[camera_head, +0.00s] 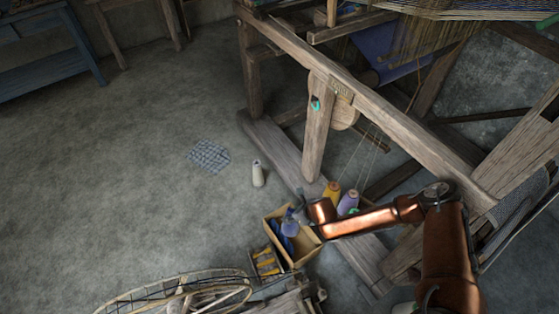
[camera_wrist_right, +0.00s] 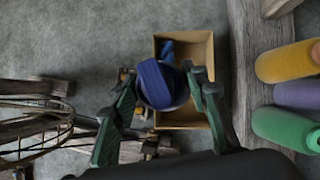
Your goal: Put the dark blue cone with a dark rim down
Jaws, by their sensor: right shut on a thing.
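My right gripper (camera_head: 297,213) (camera_wrist_right: 168,88) is shut on the dark blue cone (camera_wrist_right: 153,82), whose dark rim shows between the two green fingers in the wrist view. The cone is also visible in the head view (camera_head: 289,228), partly covered by the gripper. It is over the open cardboard box (camera_wrist_right: 205,55) (camera_head: 309,246); I cannot tell how far above the box floor it is. Another blue item (camera_wrist_right: 167,48) lies in the box behind the cone, partly hidden. My left gripper is not in view.
A white cone (camera_head: 258,173) stands on the floor near a checked cloth (camera_head: 209,156). A spinning wheel (camera_head: 190,296) is at the bottom. The left floor is open.

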